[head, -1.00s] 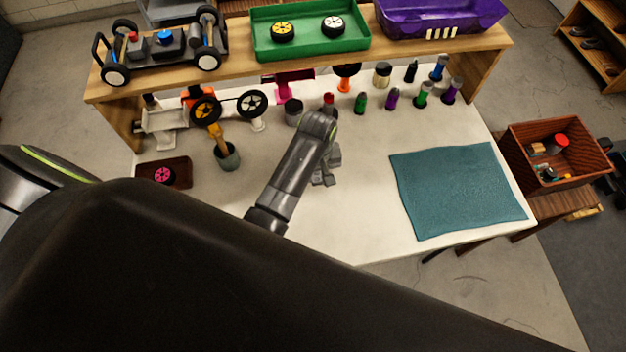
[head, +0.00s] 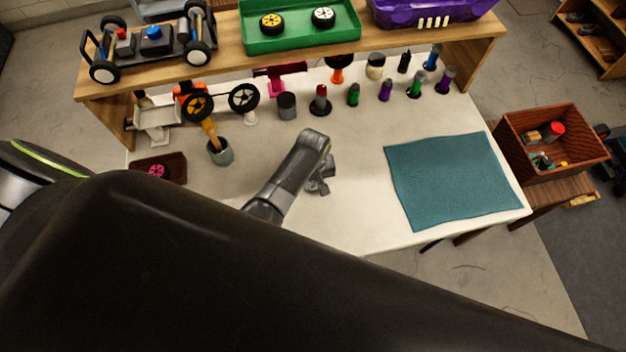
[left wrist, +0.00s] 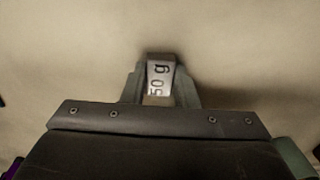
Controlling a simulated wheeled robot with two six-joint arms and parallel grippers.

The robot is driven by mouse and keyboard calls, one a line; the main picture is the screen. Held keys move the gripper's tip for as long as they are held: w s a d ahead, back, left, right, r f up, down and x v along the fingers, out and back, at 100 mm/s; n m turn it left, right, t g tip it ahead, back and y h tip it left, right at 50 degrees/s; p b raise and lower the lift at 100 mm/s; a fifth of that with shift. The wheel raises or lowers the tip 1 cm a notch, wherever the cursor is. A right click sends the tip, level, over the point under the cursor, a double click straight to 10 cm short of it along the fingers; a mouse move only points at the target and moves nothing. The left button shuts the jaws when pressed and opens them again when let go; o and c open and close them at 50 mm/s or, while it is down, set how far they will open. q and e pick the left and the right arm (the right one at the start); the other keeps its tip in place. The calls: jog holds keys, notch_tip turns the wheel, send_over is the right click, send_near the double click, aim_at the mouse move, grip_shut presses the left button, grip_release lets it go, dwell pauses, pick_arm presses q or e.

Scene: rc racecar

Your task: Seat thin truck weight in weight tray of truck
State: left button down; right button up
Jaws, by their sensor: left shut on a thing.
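My left gripper (head: 320,182) is shut on a small grey metal weight marked "50 g" (left wrist: 158,76), held between the two fingers. It is over the bare middle of the white table; in the head view the weight is hard to make out. A black truck-like chassis (head: 150,45) with red and blue parts stands on the wooden shelf at the back left. A white chassis (head: 155,120) with orange parts is on the table beneath the shelf. I cannot tell which of them has the weight tray. My right gripper is not in view.
Several bottles, one being a green bottle (head: 353,95), line the table's back. A grey-green cup (head: 220,152) and a brown tray with a pink wheel (head: 157,171) are at left. A teal mat (head: 450,180) lies at right. A green tray (head: 300,38) is on the shelf.

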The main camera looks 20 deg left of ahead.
pick_arm(q)
jog(key=shift+f, duration=0.15)
jog(key=c, duration=1.1)
grip_release()
jog(key=shift+c, duration=0.2)
